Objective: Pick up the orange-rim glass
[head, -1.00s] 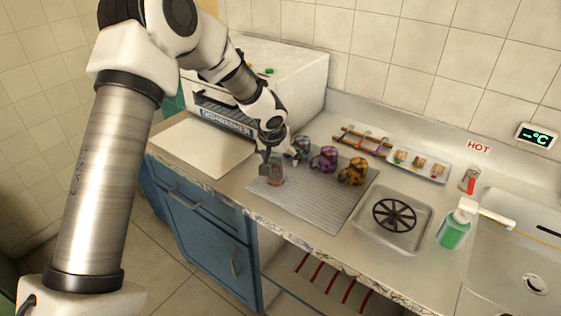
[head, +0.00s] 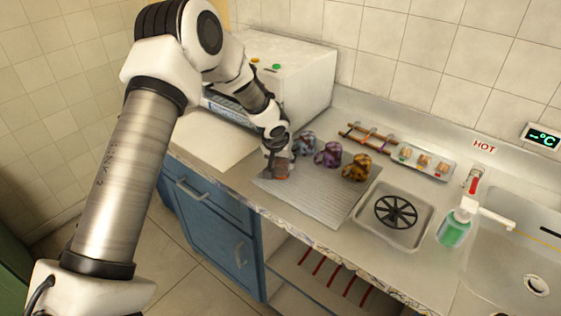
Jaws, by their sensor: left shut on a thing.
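The orange-rim glass (head: 282,170) is at the far left end of the grey ribbed mat (head: 318,195) on the counter. It is small here, and the gripper hides part of it. My left gripper (head: 275,166) reaches down from above and is shut on the glass. I cannot tell whether the glass touches the mat or is just above it. My right gripper is not in view.
Blue-grey, purple and gold teapots (head: 329,154) stand close to the right of the gripper. A rack (head: 367,135), a tray of small items (head: 422,162), a drain tray (head: 370,231), a soap bottle (head: 454,232) and a sink lie further right. The mat's front is clear.

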